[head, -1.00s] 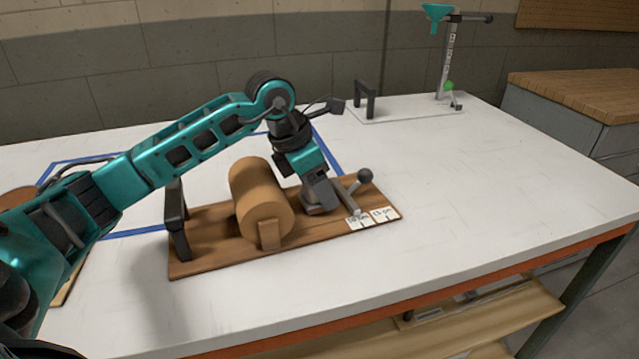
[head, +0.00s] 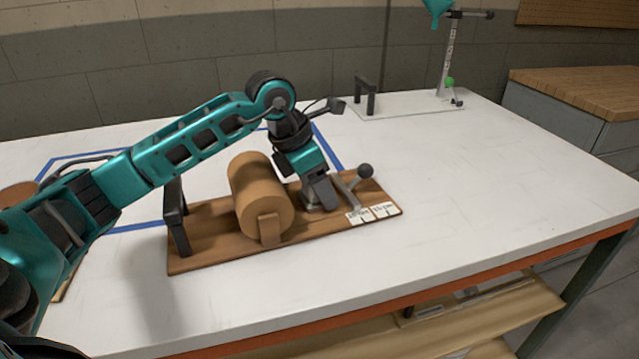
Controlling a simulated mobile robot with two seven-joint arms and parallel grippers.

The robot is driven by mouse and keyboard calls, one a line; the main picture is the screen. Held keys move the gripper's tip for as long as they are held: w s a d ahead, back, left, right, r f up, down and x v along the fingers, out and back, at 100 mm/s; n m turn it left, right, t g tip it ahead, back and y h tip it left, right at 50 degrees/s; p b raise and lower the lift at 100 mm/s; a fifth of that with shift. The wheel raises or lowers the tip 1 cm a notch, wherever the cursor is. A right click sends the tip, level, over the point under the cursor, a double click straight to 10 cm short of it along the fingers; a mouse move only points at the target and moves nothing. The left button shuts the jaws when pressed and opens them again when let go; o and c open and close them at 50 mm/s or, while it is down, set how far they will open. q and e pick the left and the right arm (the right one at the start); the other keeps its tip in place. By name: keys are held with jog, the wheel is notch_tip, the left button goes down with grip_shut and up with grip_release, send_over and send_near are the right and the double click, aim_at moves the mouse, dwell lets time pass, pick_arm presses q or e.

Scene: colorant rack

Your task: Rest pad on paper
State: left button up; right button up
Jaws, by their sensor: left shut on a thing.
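A brown paper roll (head: 258,190) lies on a wooden board (head: 215,253) on the white table. My left gripper (head: 318,204) is shut, pointing down just right of the roll, low over the board. A light grey piece (head: 310,203), perhaps the pad, shows at its fingertips, mostly hidden by the gripper. Whether it touches paper or board cannot be told. A grey lever (head: 350,190) with a dark ball knob (head: 365,171) stands right beside the gripper. My right gripper is not in view.
A black handle (head: 176,215) stands at the board's left end, and white labels (head: 372,213) lie at its right front. A stand (head: 447,65) with a teal funnel (head: 437,6) is at the back. The table's right side is clear.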

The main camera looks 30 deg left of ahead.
pick_arm(q)
jog(key=o, duration=1)
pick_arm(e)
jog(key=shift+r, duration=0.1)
pick_arm(q)
jog(key=v, duration=0.4)
jog(key=shift+a+r+p, duration=0.1)
jog(key=shift+r+p, duration=0.25)
jog(key=shift+p, duration=0.05)
jog(key=v, duration=0.8)
jog(key=shift+p, duration=0.45)
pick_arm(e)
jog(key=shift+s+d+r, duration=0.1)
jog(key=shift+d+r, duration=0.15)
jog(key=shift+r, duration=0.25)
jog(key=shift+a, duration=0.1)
